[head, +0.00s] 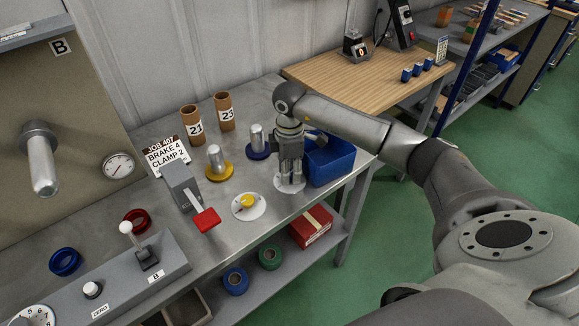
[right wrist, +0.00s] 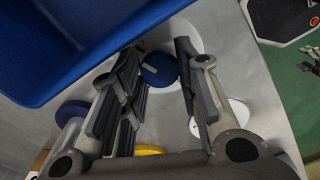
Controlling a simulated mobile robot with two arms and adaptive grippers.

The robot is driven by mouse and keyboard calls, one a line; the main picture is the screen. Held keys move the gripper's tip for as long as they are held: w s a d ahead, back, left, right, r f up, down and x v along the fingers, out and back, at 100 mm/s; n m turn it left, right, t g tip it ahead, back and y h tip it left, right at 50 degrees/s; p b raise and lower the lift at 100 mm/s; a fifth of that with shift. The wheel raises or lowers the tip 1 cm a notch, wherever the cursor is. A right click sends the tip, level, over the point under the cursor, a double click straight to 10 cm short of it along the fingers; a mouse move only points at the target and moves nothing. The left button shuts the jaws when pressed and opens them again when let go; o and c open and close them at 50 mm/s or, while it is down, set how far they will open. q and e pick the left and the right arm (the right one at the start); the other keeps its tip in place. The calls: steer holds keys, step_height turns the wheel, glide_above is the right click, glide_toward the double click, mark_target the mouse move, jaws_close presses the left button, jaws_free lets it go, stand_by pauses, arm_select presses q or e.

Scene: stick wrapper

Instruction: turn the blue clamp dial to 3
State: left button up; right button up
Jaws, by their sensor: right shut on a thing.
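The blue clamp dial (right wrist: 158,70) is a round knob with a pale pointer mark, between my fingertips in the right wrist view. Its white face plate (head: 290,187) shows under my gripper in the head view; the knob is hidden there and I cannot read the number it points to. My right gripper (head: 290,175) points straight down and is shut on the blue dial; its fingers also show in the right wrist view (right wrist: 160,80). A job card (head: 166,158) reads "JOB 407, BRAKE 4, CLAMP 2". My left gripper is not in view.
A blue bin (head: 330,160) stands close to the right of my gripper. To the left are a yellow dial (head: 247,201), a red-handled lever (head: 207,219), and spindles on yellow (head: 216,165) and blue (head: 257,145) bases. Two cardboard tubes (head: 192,125) stand behind.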

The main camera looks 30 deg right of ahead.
steer(key=shift+r+m+p, duration=0.1)
steer(key=shift+m+p, duration=0.35)
steer(key=shift+m, duration=1.15)
steer(key=o, duration=0.8)
steer(key=shift+c, duration=0.2)
steer(key=shift+r, duration=0.15)
step_height(320, 180, up, 12)
steer(key=shift+f, duration=0.2)
